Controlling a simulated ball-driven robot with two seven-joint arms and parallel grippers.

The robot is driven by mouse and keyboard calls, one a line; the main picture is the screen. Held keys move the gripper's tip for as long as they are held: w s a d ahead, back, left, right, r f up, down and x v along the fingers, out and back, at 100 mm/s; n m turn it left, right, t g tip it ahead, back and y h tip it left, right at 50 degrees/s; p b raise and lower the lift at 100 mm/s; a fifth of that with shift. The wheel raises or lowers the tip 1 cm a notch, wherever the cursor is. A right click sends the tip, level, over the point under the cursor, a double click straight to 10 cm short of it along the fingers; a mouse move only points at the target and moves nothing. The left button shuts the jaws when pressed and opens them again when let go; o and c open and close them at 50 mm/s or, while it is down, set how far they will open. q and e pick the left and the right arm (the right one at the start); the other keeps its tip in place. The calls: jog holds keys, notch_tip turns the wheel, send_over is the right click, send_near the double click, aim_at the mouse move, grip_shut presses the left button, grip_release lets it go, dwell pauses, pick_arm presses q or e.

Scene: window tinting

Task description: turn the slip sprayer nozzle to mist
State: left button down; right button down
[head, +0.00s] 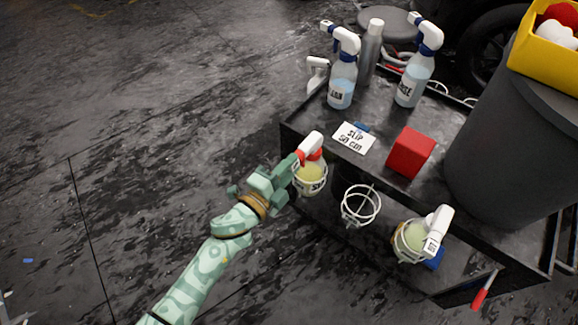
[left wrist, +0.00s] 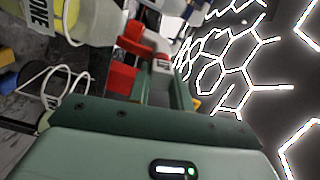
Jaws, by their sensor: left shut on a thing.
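The slip sprayer (head: 310,173) has a white head, a red collar and yellowish liquid. It sits upright in a wire ring on the near side of the black cart, and only the start of its label shows. My left gripper (head: 297,161) is at the sprayer's head from the left, shut on its nozzle end. In the left wrist view, red and white sprayer parts (left wrist: 132,40) show by the green fingers. The nozzle's setting cannot be read. My right gripper is not in view.
An empty wire ring (head: 361,206) and another yellowish sprayer (head: 411,240) hang along the cart's (head: 290,130) side. On top stand two blue-collared sprayers (head: 342,88), a grey bottle (head: 370,48), a card (head: 354,138) and a red block (head: 409,152). A dark bin (head: 510,130) stands right.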

pick_arm(q)
jog(key=shift+f+m, duration=0.15)
jog(key=shift+m, duration=0.85)
jog(key=c, duration=1.2)
grip_release()
jog(key=shift+c, duration=0.2)
jog(key=p+v, duration=0.2)
jog(key=v, duration=1.4)
jog(key=shift+s, duration=0.2)
jog(key=shift+a, duration=0.1)
